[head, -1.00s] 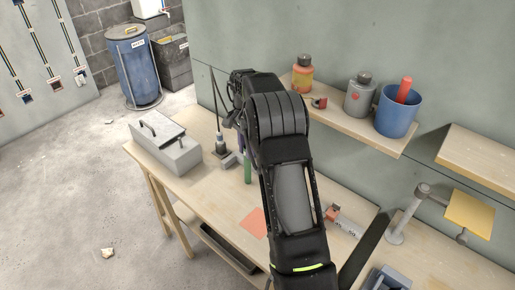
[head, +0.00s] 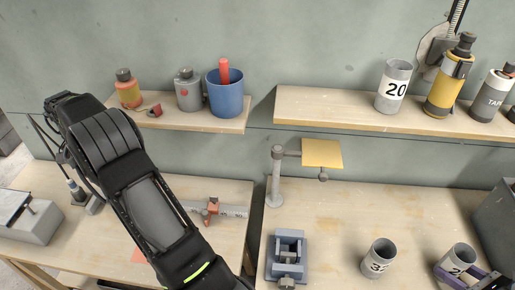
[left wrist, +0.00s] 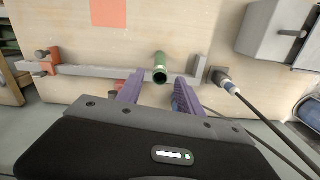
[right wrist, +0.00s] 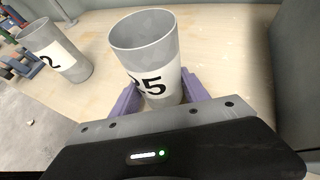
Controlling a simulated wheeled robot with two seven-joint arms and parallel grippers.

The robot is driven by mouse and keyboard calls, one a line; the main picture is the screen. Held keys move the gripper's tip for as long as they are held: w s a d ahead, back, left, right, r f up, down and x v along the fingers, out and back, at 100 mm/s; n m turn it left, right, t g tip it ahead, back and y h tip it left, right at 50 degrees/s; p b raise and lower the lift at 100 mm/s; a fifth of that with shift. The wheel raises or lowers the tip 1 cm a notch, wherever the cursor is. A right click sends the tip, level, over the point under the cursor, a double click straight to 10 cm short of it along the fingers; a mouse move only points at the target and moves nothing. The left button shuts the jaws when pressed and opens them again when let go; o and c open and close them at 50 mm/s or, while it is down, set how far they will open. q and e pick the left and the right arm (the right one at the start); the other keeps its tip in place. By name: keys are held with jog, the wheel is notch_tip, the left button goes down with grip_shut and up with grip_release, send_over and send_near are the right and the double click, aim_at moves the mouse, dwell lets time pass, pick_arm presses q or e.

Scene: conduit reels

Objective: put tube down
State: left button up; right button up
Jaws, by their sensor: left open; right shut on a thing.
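A grey tube marked 25 (right wrist: 150,60) stands upright between the purple fingers of my right gripper (right wrist: 160,98), which is shut on it. In the head view this tube (head: 457,256) is at the lower right, over the bench, with my right gripper (head: 466,278) around it. Its lower end is hidden, so I cannot tell whether it touches the bench. My left gripper (left wrist: 157,95) is open, with a green tube (left wrist: 160,70) just ahead of and between its fingers. My own left arm hides that gripper in the head view.
Another grey tube (head: 378,258) stands on the bench to the left of the held one. A grey-blue vise (head: 288,256) and a post with a yellow plate (head: 322,153) are further left. A shelf (head: 330,107) holds a tube marked 20 (head: 394,86). Bare bench (head: 400,215) lies behind.

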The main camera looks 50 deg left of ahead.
pick_arm(q)
notch_tip(320, 180, up, 4)
jog(key=shift+r, duration=0.15)
jog(key=shift+o, duration=0.3)
